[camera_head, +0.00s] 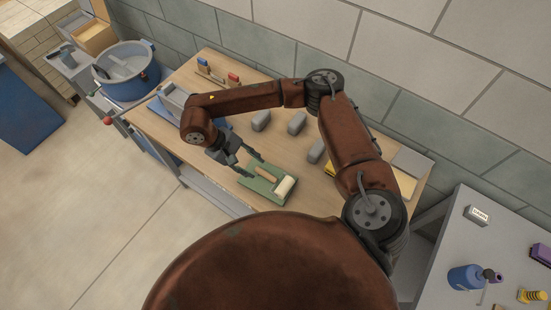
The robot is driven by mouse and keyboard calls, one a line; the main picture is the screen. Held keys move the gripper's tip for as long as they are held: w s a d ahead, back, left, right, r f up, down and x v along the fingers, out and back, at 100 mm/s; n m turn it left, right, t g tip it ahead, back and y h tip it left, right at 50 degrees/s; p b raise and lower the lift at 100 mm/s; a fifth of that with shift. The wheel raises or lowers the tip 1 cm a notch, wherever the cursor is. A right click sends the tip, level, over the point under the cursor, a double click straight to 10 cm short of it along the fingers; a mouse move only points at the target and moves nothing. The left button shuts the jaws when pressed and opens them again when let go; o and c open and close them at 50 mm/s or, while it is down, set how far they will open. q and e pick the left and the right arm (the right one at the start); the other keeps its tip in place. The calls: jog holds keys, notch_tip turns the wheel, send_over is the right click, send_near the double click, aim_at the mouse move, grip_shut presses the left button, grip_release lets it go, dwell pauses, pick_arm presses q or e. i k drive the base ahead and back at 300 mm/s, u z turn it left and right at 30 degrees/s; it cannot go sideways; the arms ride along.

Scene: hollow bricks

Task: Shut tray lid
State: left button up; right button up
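A grey box-like piece (172,99) with a blue part beside it stands at the left of the wooden table (150,124). It may be the tray with its lid, but my arm covers part of it and I cannot tell how the lid stands. A green flat board (262,194) with a pale roller-like piece and a tan stick lies at the table's front. My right gripper (250,164) points at this board, just above or beside it, with its fingers apart and nothing seen between them. My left gripper is out of view.
Several grey blocks (296,123) stand on the table behind the green board. A blue pot (130,72) stands left of the table. Small red and blue tools (203,65) are at the back. A block wall closes the back.

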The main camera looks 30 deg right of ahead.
aim_at(411, 161)
jog(key=k, duration=0.85)
